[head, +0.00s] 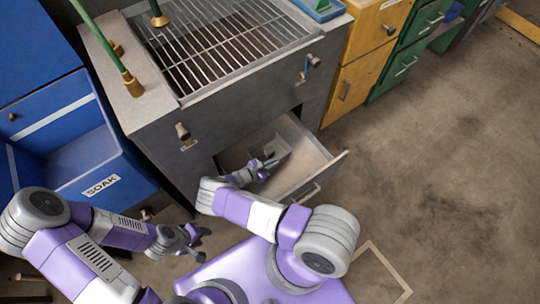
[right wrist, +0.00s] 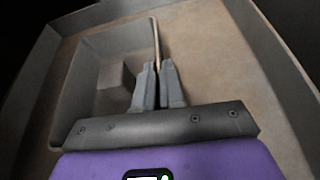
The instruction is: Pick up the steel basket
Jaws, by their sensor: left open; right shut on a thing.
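The steel basket (head: 284,147) is a small grey open box inside the open drawer. It also shows in the right wrist view (right wrist: 66,100), on the left, with a small grey block (right wrist: 114,86) inside. My right gripper (head: 268,165) reaches down into the drawer. In the right wrist view its fingers (right wrist: 157,68) are shut on the basket's right wall, one on each side of the thin rim. The basket appears to be at the drawer floor; I cannot tell whether it touches it. My left gripper (head: 196,246) is open and empty, outside the drawer on the left.
The drawer (head: 322,172) sticks out from a grey bench with a metal grate (head: 225,45) on top. Its walls surround my right gripper. A blue bin marked SOAK (head: 100,187) stands left. Yellow (head: 362,80) and green cabinets stand right. The floor at right is clear.

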